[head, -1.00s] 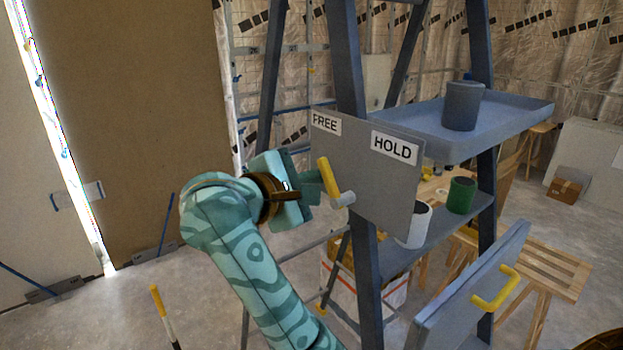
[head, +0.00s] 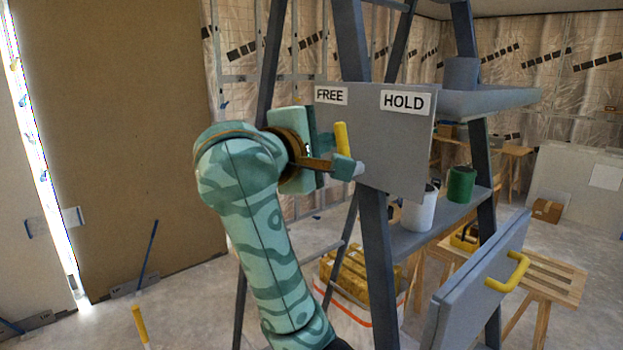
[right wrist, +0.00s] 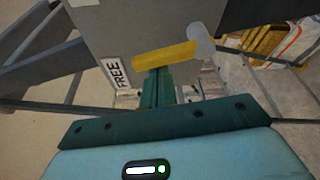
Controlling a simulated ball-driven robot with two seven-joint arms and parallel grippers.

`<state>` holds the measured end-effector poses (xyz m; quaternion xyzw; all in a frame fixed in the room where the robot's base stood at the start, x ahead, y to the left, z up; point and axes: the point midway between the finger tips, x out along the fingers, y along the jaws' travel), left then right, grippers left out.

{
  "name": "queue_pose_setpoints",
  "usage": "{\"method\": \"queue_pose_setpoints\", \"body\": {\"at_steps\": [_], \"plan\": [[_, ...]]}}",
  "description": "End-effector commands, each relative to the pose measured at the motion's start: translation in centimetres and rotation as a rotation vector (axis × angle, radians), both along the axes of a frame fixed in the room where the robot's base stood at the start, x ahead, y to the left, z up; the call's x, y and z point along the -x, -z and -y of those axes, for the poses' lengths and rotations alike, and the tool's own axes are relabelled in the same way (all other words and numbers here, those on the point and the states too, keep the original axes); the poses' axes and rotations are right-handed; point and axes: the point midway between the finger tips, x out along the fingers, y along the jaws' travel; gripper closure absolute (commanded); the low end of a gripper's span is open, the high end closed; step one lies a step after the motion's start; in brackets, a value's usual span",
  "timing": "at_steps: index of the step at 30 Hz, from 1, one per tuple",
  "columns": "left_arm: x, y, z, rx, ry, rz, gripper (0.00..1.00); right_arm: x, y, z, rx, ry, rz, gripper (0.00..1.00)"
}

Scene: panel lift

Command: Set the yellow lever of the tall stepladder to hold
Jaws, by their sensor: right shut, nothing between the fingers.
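The tall stepladder (head: 377,262) carries a grey panel (head: 385,150) with a FREE label at its left and a HOLD label at its right. The yellow lever (head: 341,137) points up from its grey pivot, on the FREE side. In the right wrist view the lever (right wrist: 165,54) lies across the panel beside the FREE label. My right gripper (head: 345,168) is shut and empty, its fingertips at the lever's left side, hiding its lower part. In the wrist view its fingertips (right wrist: 157,75) meet the lever's edge; contact is unclear. My left gripper is out of view.
A tray with a grey can (head: 461,73), a white can (head: 419,212) and a green can (head: 461,184) sit on the ladder. A grey board with a yellow handle (head: 508,275) stands at lower right. A wooden trestle (head: 540,270) stands behind.

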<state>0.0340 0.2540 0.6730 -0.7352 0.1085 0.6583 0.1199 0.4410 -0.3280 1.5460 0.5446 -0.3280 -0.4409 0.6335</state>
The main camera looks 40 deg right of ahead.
Motion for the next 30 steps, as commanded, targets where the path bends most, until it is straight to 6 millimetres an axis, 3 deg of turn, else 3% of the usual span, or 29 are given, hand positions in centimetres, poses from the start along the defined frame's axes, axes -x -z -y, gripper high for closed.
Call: {"method": "queue_pose_setpoints", "body": {"at_steps": [1, 3, 15, 24, 30], "plan": [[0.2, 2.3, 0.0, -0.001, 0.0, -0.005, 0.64, 0.2, 1.0, 0.1, -0.003, 0.001, 0.045, 1.0], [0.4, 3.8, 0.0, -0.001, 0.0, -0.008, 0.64, 0.4, 0.8, 0.1, -0.008, 0.0, 0.111, 1.0], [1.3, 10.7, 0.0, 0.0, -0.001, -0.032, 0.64, 2.3, 0.1, 0.3, -0.037, 0.0, 0.483, 1.0], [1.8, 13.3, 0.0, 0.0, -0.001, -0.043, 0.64, 3.5, -0.2, 0.3, -0.054, -0.002, 0.708, 1.0], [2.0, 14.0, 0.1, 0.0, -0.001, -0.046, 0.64, 4.0, -0.3, 0.3, -0.059, -0.003, 0.738, 1.0]]}}
